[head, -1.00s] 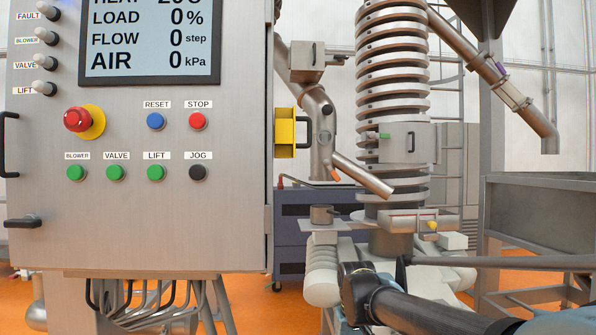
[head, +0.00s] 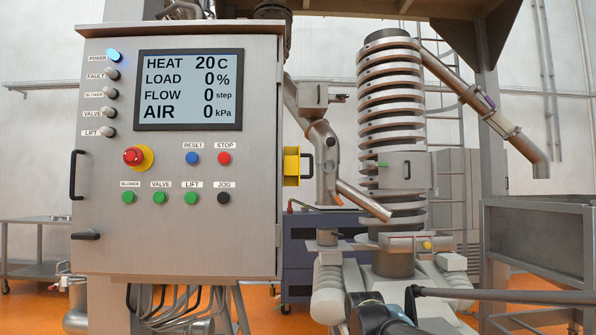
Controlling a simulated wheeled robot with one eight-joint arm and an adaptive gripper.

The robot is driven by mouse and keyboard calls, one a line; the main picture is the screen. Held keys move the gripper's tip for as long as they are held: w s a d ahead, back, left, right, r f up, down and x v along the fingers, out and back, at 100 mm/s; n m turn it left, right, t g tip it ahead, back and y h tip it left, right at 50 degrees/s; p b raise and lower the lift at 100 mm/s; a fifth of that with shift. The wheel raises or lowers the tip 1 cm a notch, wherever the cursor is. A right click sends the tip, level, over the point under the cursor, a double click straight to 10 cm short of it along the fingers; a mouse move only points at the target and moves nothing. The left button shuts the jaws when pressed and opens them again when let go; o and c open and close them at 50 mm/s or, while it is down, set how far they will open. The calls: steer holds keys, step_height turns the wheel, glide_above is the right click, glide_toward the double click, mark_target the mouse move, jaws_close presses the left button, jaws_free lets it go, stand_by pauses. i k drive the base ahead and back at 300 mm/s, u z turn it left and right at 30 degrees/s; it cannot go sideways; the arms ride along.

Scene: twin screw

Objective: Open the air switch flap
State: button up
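A yellow fitting with a black handle (head: 292,167) sticks out from the right side of the grey control cabinet (head: 110,235). It looks like the air switch flap, but no label on it can be read. It seems closed, seen edge-on, and nothing touches it. My dark arm shows at the bottom edge, right of the cabinet and below the yellow fitting. My gripper cannot be made out in this view.
The cabinet front bears a display (head: 190,90), a red emergency knob (head: 134,156) and several buttons. A ribbed column machine (head: 391,110) stands to the right, with a sloping pipe (head: 365,200) near the fitting. A grey bin (head: 535,235) is at far right.

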mark_target(292, 155)
steer(key=u, duration=2.75)
steer(key=k, duration=0.7)
steer(key=z, duration=1.8)
steer(key=i, duration=1)
